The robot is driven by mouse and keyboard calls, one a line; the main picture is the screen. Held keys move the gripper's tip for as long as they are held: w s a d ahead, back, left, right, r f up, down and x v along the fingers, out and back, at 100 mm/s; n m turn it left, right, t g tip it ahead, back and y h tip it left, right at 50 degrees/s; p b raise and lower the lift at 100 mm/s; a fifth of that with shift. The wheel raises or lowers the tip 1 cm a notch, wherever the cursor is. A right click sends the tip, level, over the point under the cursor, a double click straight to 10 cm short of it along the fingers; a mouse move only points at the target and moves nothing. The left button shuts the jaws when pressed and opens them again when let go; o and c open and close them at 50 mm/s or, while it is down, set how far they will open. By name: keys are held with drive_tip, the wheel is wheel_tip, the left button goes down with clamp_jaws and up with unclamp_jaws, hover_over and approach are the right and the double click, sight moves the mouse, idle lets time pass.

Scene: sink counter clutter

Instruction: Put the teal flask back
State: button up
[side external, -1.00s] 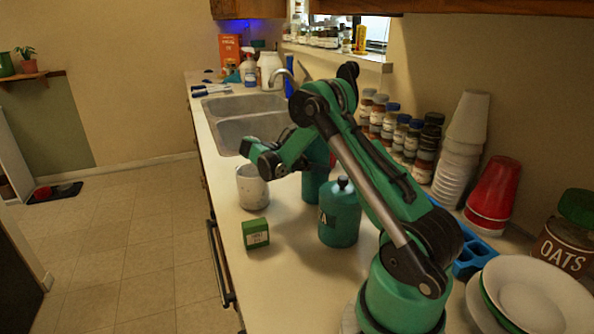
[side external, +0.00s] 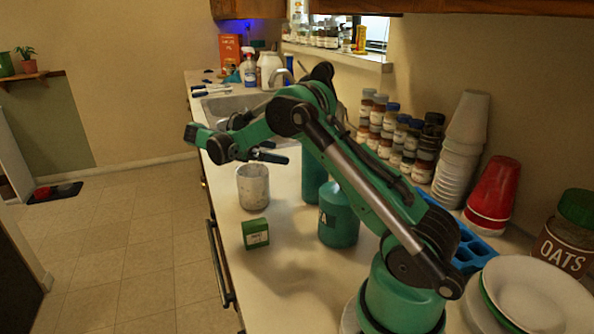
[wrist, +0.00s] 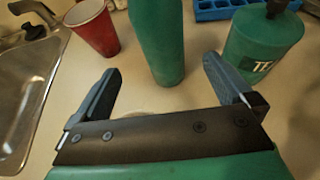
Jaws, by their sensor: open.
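The teal flask (side external: 314,178) stands upright on the counter in the side view, partly hidden by my arm and the labelled teal canister. In the wrist view the flask (wrist: 160,38) stands beyond the space between my fingers, its top cut off by the frame. My gripper (side external: 272,152) is open and empty, above and left of the flask in the side view, with its fingers pointing right. The wider teal canister (side external: 338,218) stands nearer the camera; it also shows at the right in the wrist view (wrist: 262,45).
A speckled grey cup (side external: 253,187) and a green box (side external: 255,233) stand near the counter's front edge. A blue rack (side external: 470,245) lies right of my arm. The wrist view shows a red cup (wrist: 95,30) left of the flask and the sink (wrist: 22,85).

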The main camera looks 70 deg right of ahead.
drive_tip(key=s+a+m+t+y, duration=0.1)
drive_tip(key=a+m+t+y, duration=0.2)
drive_tip(key=a+t, duration=0.2)
drive_tip(key=s+a+m+t+y, duration=0.2)
drive_tip(key=a+t, duration=0.4)
drive_tip(key=a, duration=0.5)
drive_tip(key=s+a+r+m+t+y, duration=0.1)
drive_tip(key=a+m+t+y, duration=0.3)
drive_tip(key=a, duration=0.4)
drive_tip(key=shift+s+a+t+y, duration=0.3)
drive_tip(key=shift+s+t, duration=0.25)
drive_tip(key=shift+t, duration=0.35)
drive_tip(key=shift+d, duration=0.1)
